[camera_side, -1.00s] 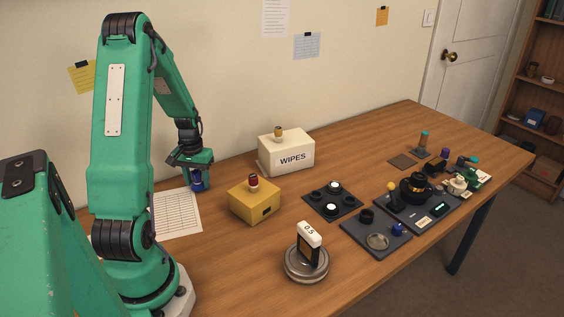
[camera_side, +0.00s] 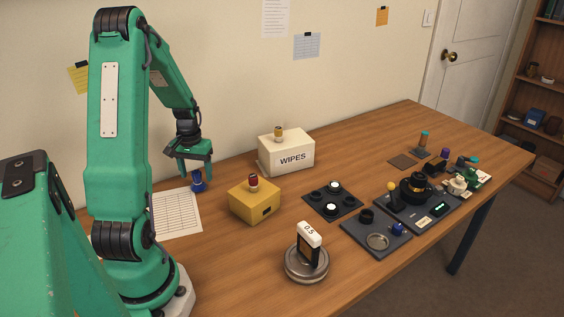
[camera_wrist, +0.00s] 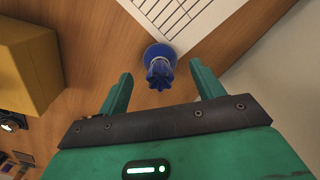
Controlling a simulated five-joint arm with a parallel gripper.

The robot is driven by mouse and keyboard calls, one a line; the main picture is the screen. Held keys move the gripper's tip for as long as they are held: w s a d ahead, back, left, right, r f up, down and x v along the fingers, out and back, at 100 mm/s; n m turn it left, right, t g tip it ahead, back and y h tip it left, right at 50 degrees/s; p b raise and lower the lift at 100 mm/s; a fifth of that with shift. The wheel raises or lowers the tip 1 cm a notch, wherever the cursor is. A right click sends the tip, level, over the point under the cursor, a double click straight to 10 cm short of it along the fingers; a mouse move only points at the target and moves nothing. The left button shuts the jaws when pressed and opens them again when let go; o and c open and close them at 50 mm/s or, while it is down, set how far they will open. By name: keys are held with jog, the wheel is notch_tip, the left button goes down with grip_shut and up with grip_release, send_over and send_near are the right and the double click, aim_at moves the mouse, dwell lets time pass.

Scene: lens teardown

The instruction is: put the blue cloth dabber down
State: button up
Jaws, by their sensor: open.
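The blue cloth dabber (camera_side: 198,183) stands upright on the table at the right edge of a printed sheet in the side view. It also shows in the wrist view (camera_wrist: 159,64), ahead of and between my fingertips. My gripper (camera_side: 194,170) is open just above the dabber. In the wrist view my gripper (camera_wrist: 158,78) has a finger on each side, with clear gaps to the dabber. Nothing is held.
The printed sheet (camera_side: 174,214) lies flat beside the dabber. A yellow box (camera_side: 254,203) with a red-topped knob stands to the right, and a white WIPES box (camera_side: 287,155) stands behind it. Bare wood lies between the dabber and the yellow box.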

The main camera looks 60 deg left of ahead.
aim_at(197, 173)
notch_tip(197, 173, up, 9)
jog(key=shift+r, duration=0.1)
dwell(0.3)
dwell(0.5)
jog(key=w+d+r+m+t+y, duration=0.1)
jog(key=w+d+r+m, duration=0.2)
jog(key=d, duration=0.5)
jog(key=w+d+r+m+t, duration=0.1)
jog(key=w+d+r, duration=0.1)
jog(key=d+r, duration=0.5)
jog(key=s+d+r+m+t, duration=0.1)
jog(key=s+d+m, duration=0.1)
jog(key=d, duration=0.6)
jog(key=s+d+r+m+t+h, duration=0.1)
jog(key=s+d+m+t, duration=0.1)
jog(key=d, duration=0.7)
jog(key=shift+s+d+m+t, duration=0.3)
jog(key=shift+s+m, duration=0.2)
jog(key=shift+s, duration=0.3)
